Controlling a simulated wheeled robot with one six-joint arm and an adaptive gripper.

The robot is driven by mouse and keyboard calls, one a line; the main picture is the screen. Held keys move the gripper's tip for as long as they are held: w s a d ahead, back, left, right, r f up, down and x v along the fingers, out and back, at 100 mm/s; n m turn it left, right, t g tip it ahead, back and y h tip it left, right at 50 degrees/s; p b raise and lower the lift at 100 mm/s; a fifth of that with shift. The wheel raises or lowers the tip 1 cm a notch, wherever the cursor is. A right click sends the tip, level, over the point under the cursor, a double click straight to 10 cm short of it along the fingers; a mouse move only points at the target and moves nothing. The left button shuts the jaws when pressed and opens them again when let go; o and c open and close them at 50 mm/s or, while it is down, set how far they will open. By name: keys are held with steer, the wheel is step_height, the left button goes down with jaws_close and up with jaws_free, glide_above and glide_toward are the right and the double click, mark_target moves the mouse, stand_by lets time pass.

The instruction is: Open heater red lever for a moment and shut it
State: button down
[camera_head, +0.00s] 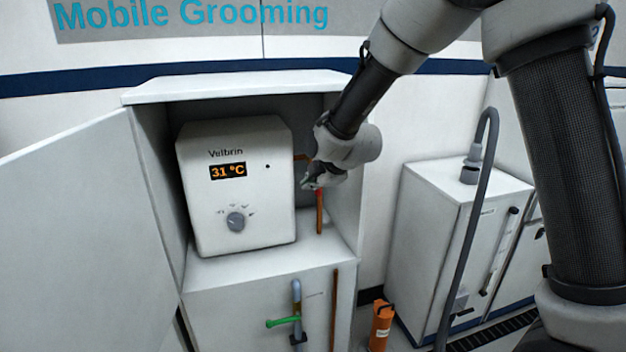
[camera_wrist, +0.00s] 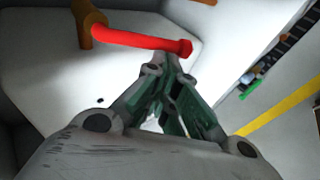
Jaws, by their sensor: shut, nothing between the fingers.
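The heater (camera_head: 245,140) is a white box labelled Velbrin, with a display reading 31 °C and a grey dial (camera_head: 236,221). It stands in an open cabinet. The red lever (camera_wrist: 135,39) shows in the wrist view as a red bar running right from a copper-coloured pipe (camera_wrist: 86,26). In the head view only a little red (camera_head: 319,195) shows beside the heater, below my gripper (camera_head: 310,183). My gripper is shut and empty, its fingertips (camera_wrist: 165,68) just by the lever's free end. I cannot tell whether they touch it.
The cabinet door (camera_head: 80,215) stands open at left. The cabinet's right wall (camera_head: 347,175) is close beside my gripper. A green-handled valve (camera_head: 285,322) is on the lower front. An orange cylinder (camera_head: 381,325) and a white unit with a grey hose (camera_head: 470,225) stand at right.

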steer(key=shift+w+a+f, duration=0.1)
steer(key=shift+w+f, duration=0.4)
steer(key=shift+f, duration=0.25)
steer(key=shift+w+a+f, duration=0.1)
steer(key=shift+w+f, duration=0.35)
steer(key=shift+f, duration=0.25)
steer(key=shift+w+f, duration=0.1)
